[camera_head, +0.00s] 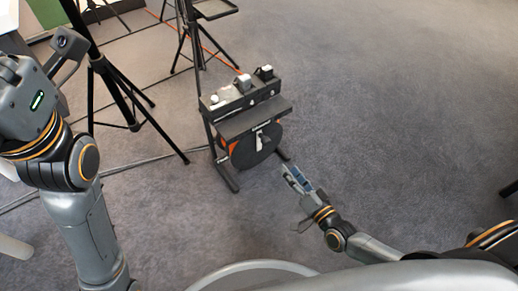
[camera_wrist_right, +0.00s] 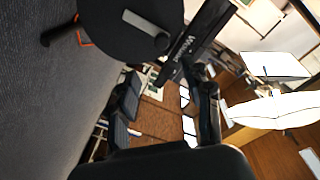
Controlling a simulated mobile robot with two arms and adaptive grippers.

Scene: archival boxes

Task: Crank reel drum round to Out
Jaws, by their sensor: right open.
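The reel drum (camera_head: 243,156) is a dark disc on the front of a low black stand, with a pale crank (camera_head: 262,142) on its face. My right gripper (camera_head: 289,174) is open and empty, just right of and below the drum, apart from the crank. Its two dark fingers also show in the right wrist view (camera_wrist_right: 168,88). No Out marking is readable. My left gripper's fingers are outside the picture.
The stand (camera_head: 228,178) has feet on the grey carpet and a shelf with small items (camera_head: 243,84) on top. Black tripods (camera_head: 130,105) stand behind and left, with cables on the floor.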

